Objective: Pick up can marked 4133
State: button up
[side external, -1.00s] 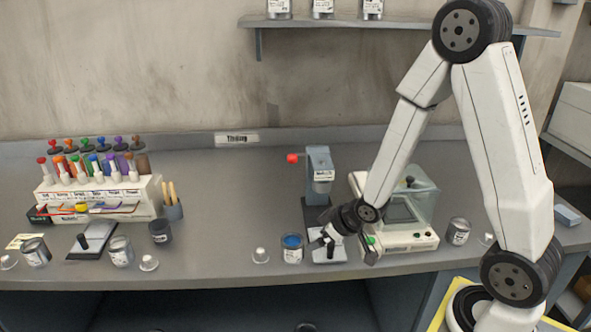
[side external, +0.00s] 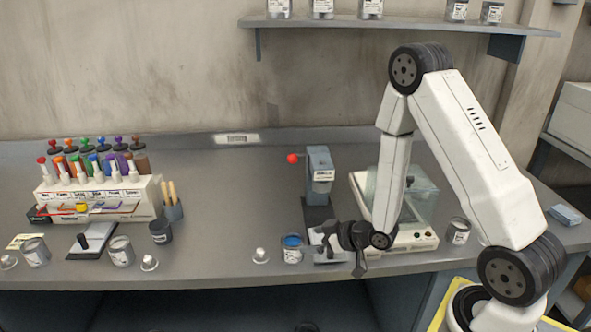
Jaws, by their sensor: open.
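Several cans stand on the bench, and I cannot read the number 4133 on any of them. An open can of blue paint (side external: 292,248) stands near the front edge. Silver cans stand at the left (side external: 36,252), left of centre (side external: 121,251) and at the right (side external: 459,231). My gripper (side external: 322,240) is open, low over the bench, pointing left toward the open blue can and just right of it. I see nothing between its fingers. Whether it touches the can is hard to tell.
A grey press with a red knob (side external: 320,175) stands behind my gripper. A scale with a clear cover (side external: 400,235) stands behind my wrist. A rack of colour bottles (side external: 105,195) is at the left. More cans stand on the wall shelf (side external: 400,24). The bench middle-left is clear.

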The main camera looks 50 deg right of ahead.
aim_at(285, 240)
jog(key=shift+x, duration=1.1)
jog(key=shift+x, duration=2.6)
jog(key=shift+r, duration=0.1)
jog(key=c, duration=1.1)
jog(key=shift+c, duration=0.2)
jog(key=shift+r, duration=0.15)
notch_tip(285, 240, up, 10)
